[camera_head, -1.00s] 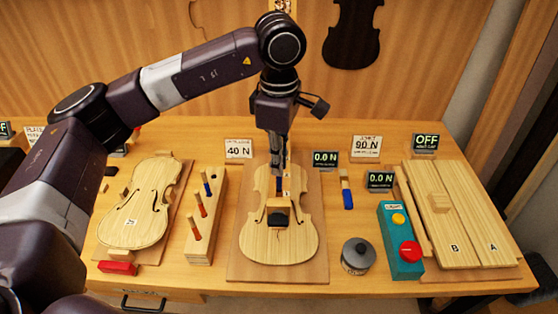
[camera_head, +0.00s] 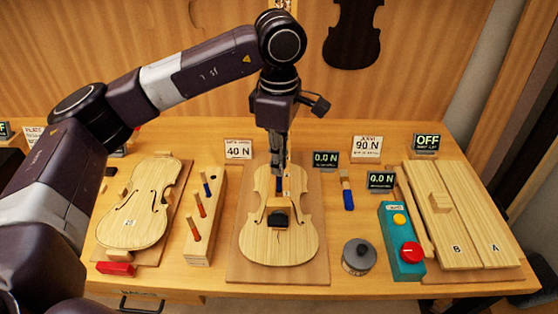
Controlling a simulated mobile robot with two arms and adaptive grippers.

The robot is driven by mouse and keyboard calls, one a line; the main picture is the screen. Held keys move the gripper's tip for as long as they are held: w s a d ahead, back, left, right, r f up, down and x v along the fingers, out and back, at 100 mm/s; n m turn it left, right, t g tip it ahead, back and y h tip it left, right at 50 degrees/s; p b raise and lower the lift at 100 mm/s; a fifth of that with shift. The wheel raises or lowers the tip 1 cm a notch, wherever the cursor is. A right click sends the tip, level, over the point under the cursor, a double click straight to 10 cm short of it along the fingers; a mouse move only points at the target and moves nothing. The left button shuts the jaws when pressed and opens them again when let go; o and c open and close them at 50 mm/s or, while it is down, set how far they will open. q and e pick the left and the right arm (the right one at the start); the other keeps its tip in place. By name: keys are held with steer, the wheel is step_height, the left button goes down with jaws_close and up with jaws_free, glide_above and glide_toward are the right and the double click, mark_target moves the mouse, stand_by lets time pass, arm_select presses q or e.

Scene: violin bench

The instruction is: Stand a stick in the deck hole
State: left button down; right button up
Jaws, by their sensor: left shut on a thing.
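My left gripper (camera_head: 279,174) points down over the upper part of the pale violin body (camera_head: 262,246) on the middle board. It is shut on a stick (camera_head: 279,186), whose short dark blue end shows below the fingertips. The end is close to the violin's deck; I cannot tell whether it touches or enters a hole. The deck hole cannot be made out. A wooden rack (camera_head: 200,248) left of the violin holds a blue-topped stick (camera_head: 208,186) and red or orange sticks, standing tilted in the picture. My right gripper is not in view.
A small wooden block and a black piece (camera_head: 279,219) are on the violin just nearer than the gripper. Another violin plate (camera_head: 135,215) lies left.

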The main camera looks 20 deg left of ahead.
mark_target(279, 189)
arm_select(q)
steer(key=shift+f+b, duration=1)
steer(key=shift+f, duration=0.1)
steer(key=shift+f+b, duration=2.5)
steer(key=shift+f, duration=0.45)
steer(key=shift+r, duration=0.1)
steer(key=shift+r+p, duration=2)
steer(key=shift+r, duration=1.7)
steer(key=shift+f+b, duration=0.2)
steer(key=shift+b, duration=0.4)
